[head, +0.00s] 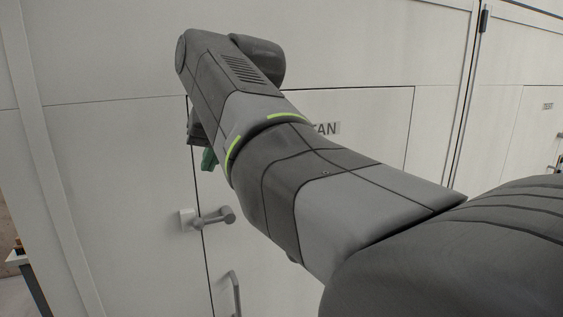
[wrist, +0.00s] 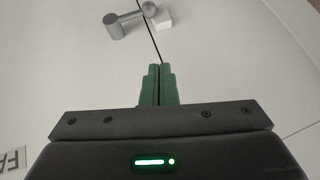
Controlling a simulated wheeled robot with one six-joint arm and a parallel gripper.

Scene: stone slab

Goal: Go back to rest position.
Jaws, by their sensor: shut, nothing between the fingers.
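My gripper (wrist: 158,70) shows in the wrist view as two green fingers pressed together with nothing between them. In the head view only a bit of green fingertip (head: 209,160) shows below my arm's end; the rest is hidden behind the arm. My arm reaches from the lower right up to the upper left, in front of a white wall with doors. The gripper is apart from the grey lever handle (head: 213,217), which is below it in the head view and beyond the fingertips in the wrist view (wrist: 123,25).
A vertical bar handle (head: 233,293) is below the lever. Another door with a small sign (head: 547,106) stands at right. A dark-legged table edge (head: 22,262) is at lower left.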

